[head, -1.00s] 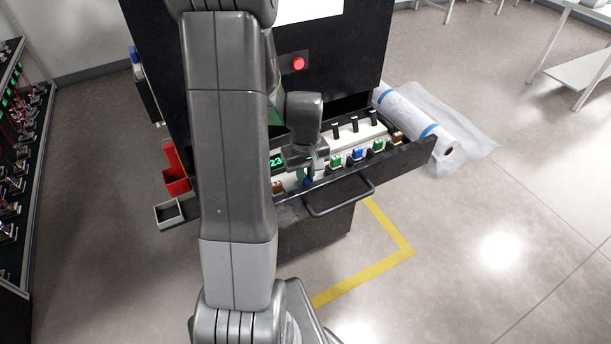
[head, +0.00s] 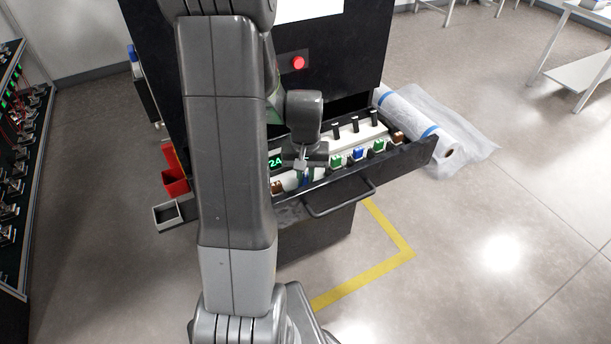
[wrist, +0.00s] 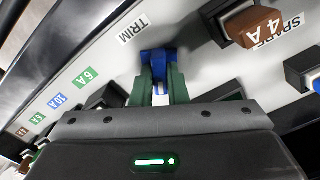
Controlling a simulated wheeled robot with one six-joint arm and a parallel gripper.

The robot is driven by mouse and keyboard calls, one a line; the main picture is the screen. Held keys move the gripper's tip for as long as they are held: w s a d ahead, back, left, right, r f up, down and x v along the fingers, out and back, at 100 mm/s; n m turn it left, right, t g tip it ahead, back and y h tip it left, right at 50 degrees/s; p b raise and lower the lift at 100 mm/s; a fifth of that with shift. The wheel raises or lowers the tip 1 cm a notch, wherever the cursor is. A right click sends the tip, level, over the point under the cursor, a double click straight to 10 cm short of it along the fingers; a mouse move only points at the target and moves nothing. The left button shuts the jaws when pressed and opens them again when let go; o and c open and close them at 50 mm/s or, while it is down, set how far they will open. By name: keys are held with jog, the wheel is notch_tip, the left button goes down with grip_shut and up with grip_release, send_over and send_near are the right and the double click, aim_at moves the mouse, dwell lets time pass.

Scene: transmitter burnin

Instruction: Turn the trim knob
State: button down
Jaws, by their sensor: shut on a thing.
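The trim knob (wrist: 157,60) is blue and stands on the white panel beside the TRIM label (wrist: 134,31) in the wrist view. My gripper (wrist: 159,76) has green fingers, shut on the knob from both sides. In the head view my gripper (head: 304,176) reaches down into the open drawer (head: 330,187), and the knob is mostly hidden by it. A green-lit display (head: 275,162) beside my arm is partly covered; it seems to read 24.
Green, blue and brown plugs (head: 357,155) line the drawer to the right, with black levers (head: 354,124) behind. A brown plug marked 4 A (wrist: 258,26) is near my fingers. The drawer handle (head: 341,196) sticks out in front. Red bins (head: 175,172) hang left.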

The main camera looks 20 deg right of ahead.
aim_at(305, 178)
jog(key=c, duration=1.4)
grip_release()
jog(key=shift+c, duration=0.2)
notch_tip(305, 178, up, 14)
jog(key=shift+f, duration=0.15)
notch_tip(305, 178, down, 14)
jog(key=shift+r, duration=0.15)
